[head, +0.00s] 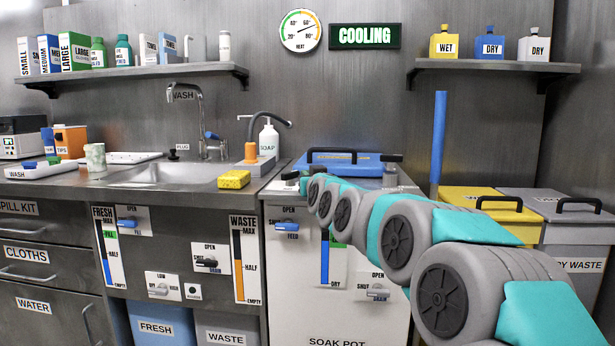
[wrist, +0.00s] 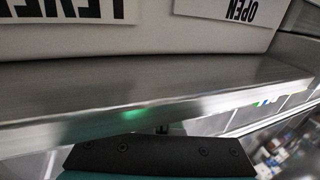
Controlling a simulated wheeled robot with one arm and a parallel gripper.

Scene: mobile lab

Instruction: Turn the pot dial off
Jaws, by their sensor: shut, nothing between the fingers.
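The soak pot (head: 312,300) is a white-fronted cabinet with a blue lid (head: 345,165) on top. I cannot make out its dial; my arm covers part of its top and front. The round HEAT gauge (head: 300,31) on the wall has its needle toward the upper right, near 80. My gripper (head: 298,180) is at the pot's front top edge, small and mostly hidden by my arm. In the wrist view its dark tip (wrist: 162,130) is shut and empty, by a steel edge (wrist: 190,90).
A sink (head: 165,176) with a tap lies to the left, a yellow sponge (head: 234,180) at its edge. A grey hose tap (head: 262,125) stands left of the pot. Yellow (head: 480,215) and grey waste bins (head: 570,215) stand right. Valve levers (head: 287,227) project from the front.

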